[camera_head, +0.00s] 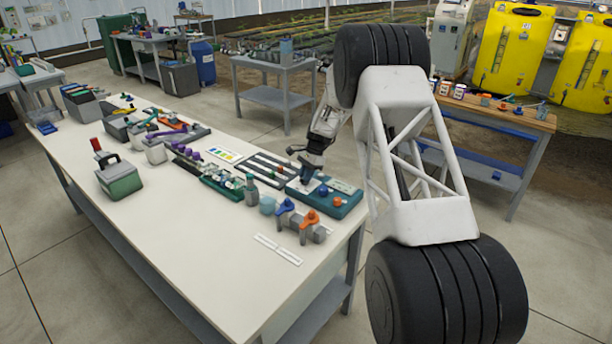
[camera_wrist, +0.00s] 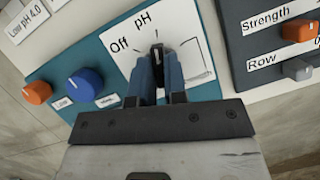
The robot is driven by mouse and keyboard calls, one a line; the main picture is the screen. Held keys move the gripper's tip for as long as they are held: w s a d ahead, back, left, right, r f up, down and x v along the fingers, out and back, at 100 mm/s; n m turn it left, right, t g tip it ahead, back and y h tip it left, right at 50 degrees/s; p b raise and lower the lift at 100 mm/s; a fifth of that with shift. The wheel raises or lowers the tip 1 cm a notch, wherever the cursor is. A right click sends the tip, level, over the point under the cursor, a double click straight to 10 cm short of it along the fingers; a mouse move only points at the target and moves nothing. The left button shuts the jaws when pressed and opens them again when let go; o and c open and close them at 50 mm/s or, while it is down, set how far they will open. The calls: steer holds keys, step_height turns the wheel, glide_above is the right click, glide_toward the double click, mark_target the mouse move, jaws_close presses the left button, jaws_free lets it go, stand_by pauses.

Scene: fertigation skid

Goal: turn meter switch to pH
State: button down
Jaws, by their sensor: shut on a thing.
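The meter is a teal box (camera_head: 348,207) at the right end of the white bench; its teal face (camera_wrist: 62,62) fills the middle of the wrist view. Its white switch plate (camera_wrist: 120,52) reads "Off" and "pH", with another marking on the right that I cannot read. The black switch knob (camera_wrist: 157,49) has a light mark near its upper end, which points up, roughly toward "pH"; the exact setting is hard to tell. My gripper (camera_wrist: 158,65) is shut on this knob, with a finger on each side. In the head view my gripper (camera_head: 309,174) is over the meter.
On the meter's left are a blue knob (camera_wrist: 85,82) and an orange knob (camera_wrist: 37,92). A dark panel with "Strength" and "Row" (camera_wrist: 250,55) lies close on the right. Valves with blue and orange handles (camera_head: 300,225) stand near the meter on the bench.

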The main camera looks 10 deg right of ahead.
steer(key=shift+s+f, duration=0.1)
steer(key=shift+f, duration=0.15)
steer(key=c, duration=1.2)
jaws_free()
steer(key=shift+o, duration=0.2)
steer(key=shift+r, duration=0.1)
steer(key=shift+r, duration=0.1)
steer(key=v, duration=0.7)
steer(key=shift+r, duration=0.3)
